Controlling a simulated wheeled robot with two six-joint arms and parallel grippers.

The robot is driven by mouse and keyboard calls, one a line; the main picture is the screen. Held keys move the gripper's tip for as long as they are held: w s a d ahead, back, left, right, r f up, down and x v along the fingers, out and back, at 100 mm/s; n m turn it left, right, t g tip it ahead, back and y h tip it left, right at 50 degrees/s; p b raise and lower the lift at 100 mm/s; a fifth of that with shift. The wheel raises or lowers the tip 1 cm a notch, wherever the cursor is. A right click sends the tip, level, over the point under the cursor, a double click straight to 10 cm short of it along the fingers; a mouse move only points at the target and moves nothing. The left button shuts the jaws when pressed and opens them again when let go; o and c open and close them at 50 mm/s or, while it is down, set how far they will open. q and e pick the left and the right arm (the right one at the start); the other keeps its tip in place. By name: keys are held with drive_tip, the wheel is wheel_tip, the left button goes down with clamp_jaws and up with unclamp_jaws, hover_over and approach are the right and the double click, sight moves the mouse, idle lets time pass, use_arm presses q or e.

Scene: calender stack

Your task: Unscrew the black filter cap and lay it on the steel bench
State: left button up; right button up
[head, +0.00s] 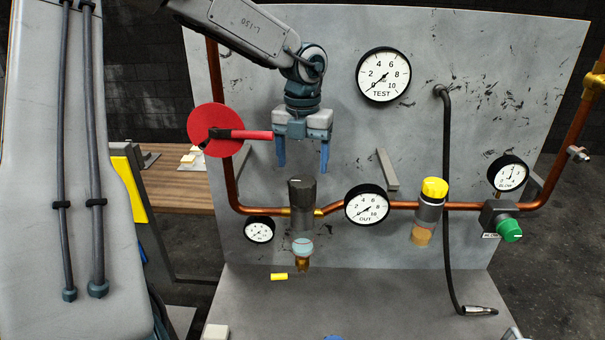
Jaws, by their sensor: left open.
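The black filter cap (302,190) sits upright on top of the filter in the copper pipe line, left of the OUT gauge. Below it hang a pale round part and a brass end (302,262). My left gripper (303,166) points down just above the cap, its two blue fingers open and apart, one to each side of the cap's top. Nothing shows between the fingers. The steel bench (370,300) spreads below, in front of the upright steel panel. My right gripper cannot be made out.
A red disc with a lever (213,130) is left of my gripper. The OUT gauge (367,205), a yellow-topped unit (434,188) and a green knob (509,231) line the pipe. A small yellow piece (279,276) and a black hose end (478,310) lie on the bench; its middle is clear.

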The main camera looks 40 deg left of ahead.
sight(303, 181)
use_arm(q)
drive_tip(key=m+p, duration=0.2)
drive_tip(key=p, duration=0.1)
drive_tip(key=shift+r+m, duration=0.25)
drive_tip(key=shift+m, duration=0.15)
wheel_tip(303, 181, down, 7)
drive_tip(key=b, duration=0.7)
drive_tip(key=shift+r+b, duration=0.15)
drive_tip(key=shift+b, duration=0.2)
drive_tip(key=shift+f+b, duration=0.4)
drive_tip(key=shift+b, duration=0.15)
drive_tip(key=c, duration=0.8)
drive_tip(key=shift+f+n+b, duration=0.15)
drive_tip(key=shift+n+b, duration=0.35)
drive_tip(key=shift+b, duration=0.4)
drive_tip(key=shift+c, duration=0.2)
drive_tip(key=shift+n+b, duration=0.5)
drive_tip(key=shift+b, duration=0.05)
